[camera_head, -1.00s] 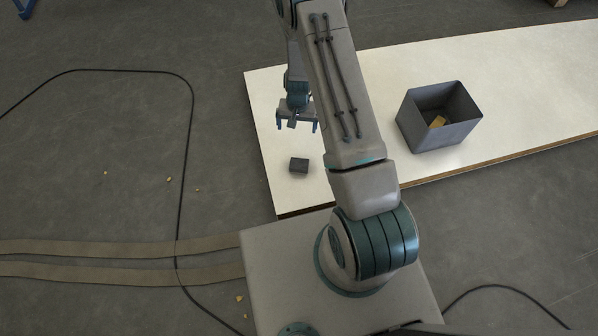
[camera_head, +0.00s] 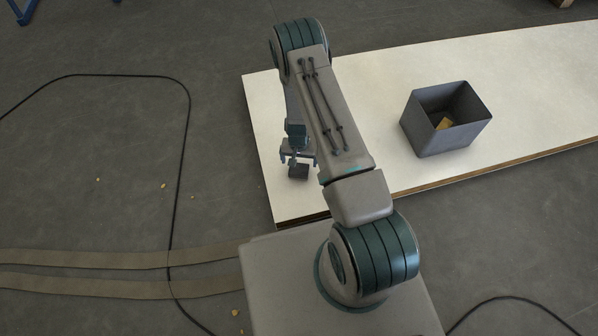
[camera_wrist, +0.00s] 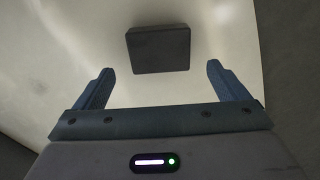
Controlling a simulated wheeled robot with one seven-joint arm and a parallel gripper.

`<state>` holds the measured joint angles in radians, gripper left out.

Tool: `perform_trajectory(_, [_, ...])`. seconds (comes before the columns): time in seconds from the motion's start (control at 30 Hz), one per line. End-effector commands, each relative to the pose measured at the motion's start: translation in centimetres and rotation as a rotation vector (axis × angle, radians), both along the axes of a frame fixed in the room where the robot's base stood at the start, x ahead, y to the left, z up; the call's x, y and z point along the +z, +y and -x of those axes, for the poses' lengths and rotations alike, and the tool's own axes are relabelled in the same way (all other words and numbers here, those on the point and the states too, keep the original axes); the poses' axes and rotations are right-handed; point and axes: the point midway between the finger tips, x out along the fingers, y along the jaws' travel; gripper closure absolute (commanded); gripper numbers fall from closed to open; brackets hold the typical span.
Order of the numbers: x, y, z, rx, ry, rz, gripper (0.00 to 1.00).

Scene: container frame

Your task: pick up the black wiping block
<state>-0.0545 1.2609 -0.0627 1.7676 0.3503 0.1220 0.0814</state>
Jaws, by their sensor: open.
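The black wiping block (camera_head: 299,172) lies on the white tabletop (camera_head: 385,100) near its left end. It is a small dark box. In the wrist view the block (camera_wrist: 159,50) is at the upper middle, beyond the fingertips and roughly centred between them. My gripper (camera_head: 298,160) is open, just above and beside the block in the head view. In the wrist view my gripper (camera_wrist: 158,78) has its two blue fingers spread wide with nothing between them. The block's far side is partly hidden by my gripper in the head view.
A grey open bin (camera_head: 442,140) stands on the table to the right, with a yellowish piece (camera_head: 445,123) inside. The table's near edge runs close to the block. Black cable (camera_head: 187,150) and several small yellow scraps lie on the floor to the left.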

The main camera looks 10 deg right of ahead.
Motion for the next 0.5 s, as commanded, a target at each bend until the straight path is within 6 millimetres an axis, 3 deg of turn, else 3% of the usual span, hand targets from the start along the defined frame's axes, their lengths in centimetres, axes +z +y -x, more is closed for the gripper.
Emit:
perform_trajectory(0.3, [-4.5,0.2,0.5,-0.001,0.004,-0.003,0.06])
perform_trajectory(0.5, [-5.1,0.2,0.4,0.0,0.003,-0.003,0.06])
